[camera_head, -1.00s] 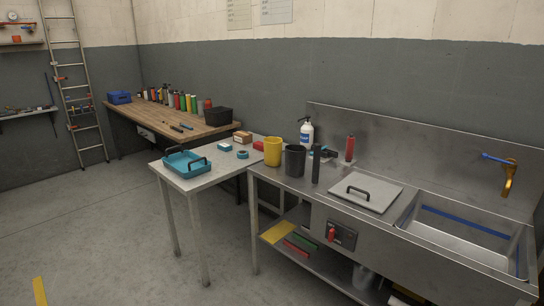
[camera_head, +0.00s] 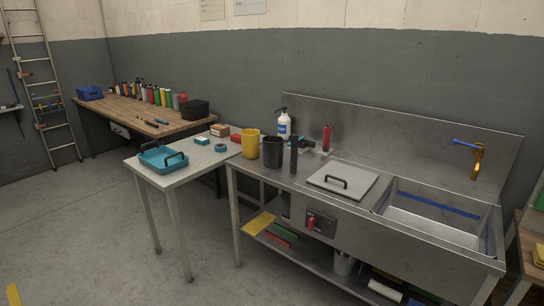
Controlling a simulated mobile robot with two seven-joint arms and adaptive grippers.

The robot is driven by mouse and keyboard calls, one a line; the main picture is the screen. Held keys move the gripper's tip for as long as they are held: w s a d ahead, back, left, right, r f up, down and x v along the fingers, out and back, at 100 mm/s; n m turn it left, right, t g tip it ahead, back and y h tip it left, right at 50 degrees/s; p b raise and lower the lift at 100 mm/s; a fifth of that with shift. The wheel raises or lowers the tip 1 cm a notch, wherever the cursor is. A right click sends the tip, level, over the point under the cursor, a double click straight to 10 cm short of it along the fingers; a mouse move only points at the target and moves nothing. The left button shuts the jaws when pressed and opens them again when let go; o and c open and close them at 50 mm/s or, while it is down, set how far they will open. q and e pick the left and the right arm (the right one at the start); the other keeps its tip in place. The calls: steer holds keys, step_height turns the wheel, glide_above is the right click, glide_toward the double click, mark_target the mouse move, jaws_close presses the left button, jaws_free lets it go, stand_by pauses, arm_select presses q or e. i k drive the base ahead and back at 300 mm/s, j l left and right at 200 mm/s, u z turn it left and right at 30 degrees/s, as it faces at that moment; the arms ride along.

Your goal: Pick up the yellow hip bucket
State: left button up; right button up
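The yellow hip bucket (camera_head: 250,144) stands upright at the left end of the steel sink counter (camera_head: 280,178). A black bucket (camera_head: 273,153) stands close to its right. Nothing is seen holding the yellow bucket. Neither of my grippers shows in the head view.
A dark upright cylinder (camera_head: 294,155), a white pump bottle (camera_head: 284,124) and a red bottle (camera_head: 327,138) stand nearby. A side table (camera_head: 187,172) with a teal tray (camera_head: 163,159) adjoins on the left. A grey lid (camera_head: 343,180) and a sink basin (camera_head: 432,222) lie right. Floor in front is clear.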

mark_target(250, 138)
steer(key=z, duration=0.25)
steer(key=i+j+z, duration=0.15)
steer(key=z, duration=0.2)
steer(key=i+j+z, duration=0.15)
steer(key=z, duration=0.2)
steer(key=i+j+z, duration=0.15)
steer(key=j+z, duration=0.2)
steer(key=i+j+z, duration=0.15)
steer(key=j, duration=0.2)
steer(key=j+z, duration=0.1)
steer(key=j, duration=0.2)
steer(key=i+j+z, duration=0.15)
steer(key=j, duration=0.2)
steer(key=i+j, duration=0.1)
steer(key=j, duration=0.45)
steer(key=j+z, duration=0.1)
steer(key=j, duration=0.4)
steer(key=i, duration=0.05)
